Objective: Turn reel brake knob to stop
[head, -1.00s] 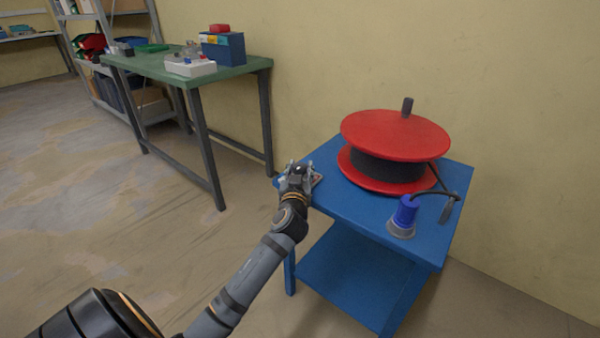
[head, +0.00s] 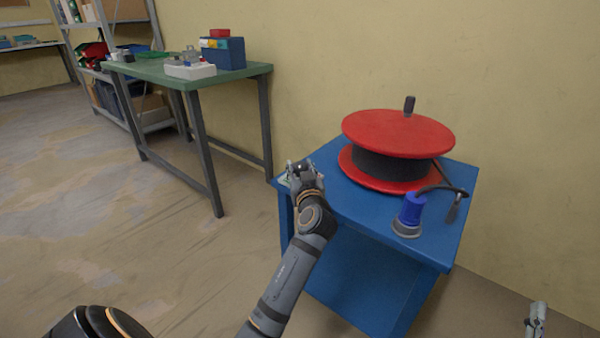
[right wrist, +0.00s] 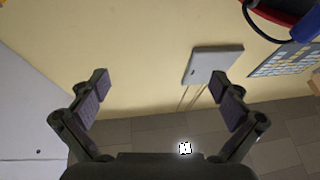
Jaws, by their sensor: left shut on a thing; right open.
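A red cable reel (head: 397,134) with a dark drum stands on the blue table (head: 350,210). A dark upright peg (head: 409,105) rises from its top disc. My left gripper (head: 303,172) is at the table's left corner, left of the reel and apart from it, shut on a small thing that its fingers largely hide. A pale edge of a small plate (head: 284,182) shows beside the fingers. I cannot make out the brake knob or its marks. My right gripper (head: 537,316) is at the lower right; in the right wrist view (right wrist: 162,84) it is open and empty.
A blue plug (head: 410,211) on a grey base stands at the table's front right, with a dark cable behind it. A green-topped bench (head: 180,72) with boxes is at the back left. The right wrist view shows a grey plate (right wrist: 212,65) beyond the fingers.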

